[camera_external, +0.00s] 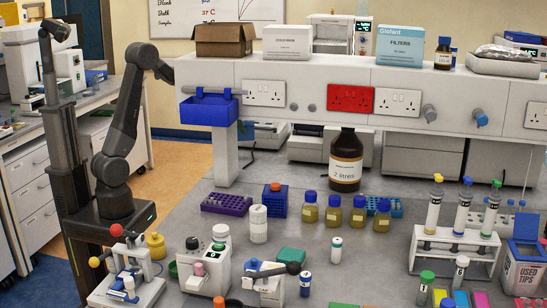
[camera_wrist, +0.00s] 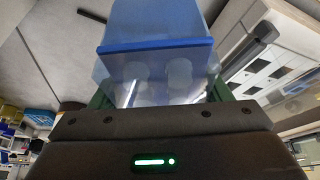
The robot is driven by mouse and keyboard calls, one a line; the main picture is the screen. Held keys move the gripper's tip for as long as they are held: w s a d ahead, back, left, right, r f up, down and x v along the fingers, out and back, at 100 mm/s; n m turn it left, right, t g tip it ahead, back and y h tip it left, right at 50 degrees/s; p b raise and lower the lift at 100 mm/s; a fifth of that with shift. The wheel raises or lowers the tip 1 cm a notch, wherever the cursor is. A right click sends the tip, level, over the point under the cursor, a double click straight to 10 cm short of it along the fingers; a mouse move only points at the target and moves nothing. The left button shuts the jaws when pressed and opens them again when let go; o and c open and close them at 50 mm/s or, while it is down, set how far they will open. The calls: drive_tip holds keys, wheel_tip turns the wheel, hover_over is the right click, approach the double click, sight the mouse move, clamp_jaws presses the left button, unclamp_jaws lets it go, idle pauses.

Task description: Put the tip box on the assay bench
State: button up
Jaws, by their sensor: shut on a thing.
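The tip box (camera_wrist: 155,48) fills the upper middle of the wrist view. It has a pale blue see-through top, a darker blue band and a clearer part towards me. My gripper (camera_wrist: 158,88) is shut on it, with greenish fingers along its left and right sides. In the external view my arm reaches up and right to the raised shelf, and its end is hidden behind it. The tip box cannot be made out there. A grey bench top (camera_external: 330,265), which I take for the assay bench, spreads below the shelf.
The bench holds a purple rack (camera_external: 227,204), several blue-capped bottles, a large brown bottle (camera_external: 346,165) and a tube stand (camera_external: 455,250). Some bare bench lies mid-front.

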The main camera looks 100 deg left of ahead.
wheel_tip(320, 180, down, 9)
drive_tip(key=shift+r, duration=0.2)
idle(0.3)
drive_tip(key=shift+f, duration=0.25)
drive_tip(key=o, duration=1.1)
drive_tip(key=shift+r, duration=0.1)
drive_tip(key=shift+s+r, duration=0.15)
drive_tip(key=shift+r, duration=0.4)
drive_tip(key=v, duration=1.1)
drive_tip(key=shift+s+r, duration=0.1)
